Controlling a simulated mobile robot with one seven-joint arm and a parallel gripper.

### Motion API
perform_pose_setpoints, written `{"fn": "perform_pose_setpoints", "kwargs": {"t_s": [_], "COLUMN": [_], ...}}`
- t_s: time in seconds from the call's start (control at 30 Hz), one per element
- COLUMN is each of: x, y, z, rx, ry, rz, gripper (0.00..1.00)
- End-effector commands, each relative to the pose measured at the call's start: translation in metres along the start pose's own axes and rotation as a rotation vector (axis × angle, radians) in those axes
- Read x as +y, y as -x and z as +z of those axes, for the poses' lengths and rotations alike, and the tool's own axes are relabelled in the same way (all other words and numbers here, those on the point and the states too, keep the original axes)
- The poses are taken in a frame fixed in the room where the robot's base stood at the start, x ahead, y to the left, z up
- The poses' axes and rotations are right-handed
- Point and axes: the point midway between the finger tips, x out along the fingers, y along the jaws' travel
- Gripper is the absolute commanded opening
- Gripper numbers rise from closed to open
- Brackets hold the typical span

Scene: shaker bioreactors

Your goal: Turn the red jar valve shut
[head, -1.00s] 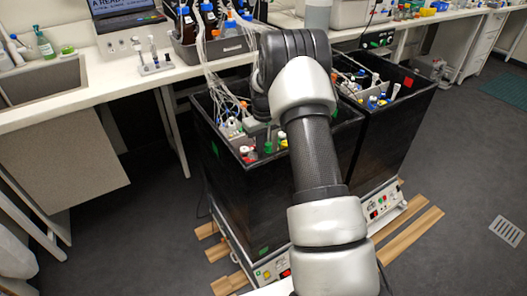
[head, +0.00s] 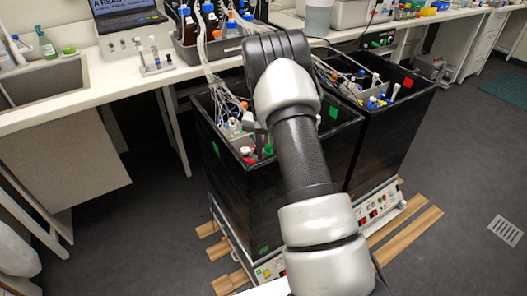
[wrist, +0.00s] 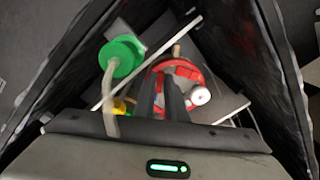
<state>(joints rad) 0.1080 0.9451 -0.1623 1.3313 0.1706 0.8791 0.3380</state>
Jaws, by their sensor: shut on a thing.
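The red jar valve (wrist: 187,72) is a red round piece low inside the dark box, seen in the wrist view. My gripper (wrist: 172,92) reaches down over it, with its two dark fingers close together and shut on the red valve. The fingers hide part of the valve, and blur makes its exact angle hard to tell. In the head view my arm covers the gripper; a small red piece (head: 248,161) shows at the near left corner of the left black box.
A green valve (wrist: 122,57) with a pale tube stands left of my fingers, with a yellow piece (wrist: 124,105) below it. A white round part (wrist: 200,96) is close on the right. The left box's dark walls (head: 235,200) surround the space; tubes (head: 222,90) hang into it.

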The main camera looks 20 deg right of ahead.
Motion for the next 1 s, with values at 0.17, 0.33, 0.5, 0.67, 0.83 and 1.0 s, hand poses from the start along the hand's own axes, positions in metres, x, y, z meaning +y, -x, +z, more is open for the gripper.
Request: {"fn": "perform_pose_setpoints", "kwargs": {"t_s": [0.17,0.33,0.5,0.67,0.83,1.0], "x": [-0.0015,-0.0019,-0.0025,-0.0025,-0.0029,-0.0031], "y": [0.0020,0.0020,0.0017,0.0017,0.0016,0.0015], "z": [-0.0008,-0.0011,-0.0012,-0.0016,-0.0017,-0.0018], "rx": [0.003,0.003,0.002,0.003,0.002,0.002], "ry": [-0.168,-0.327,-0.470,-0.582,-0.668,-0.717], "rz": [-0.001,-0.002,-0.001,-0.001,-0.002,-0.002], "gripper": [0.00,0.00,0.00,0.00,0.00,0.00]}}
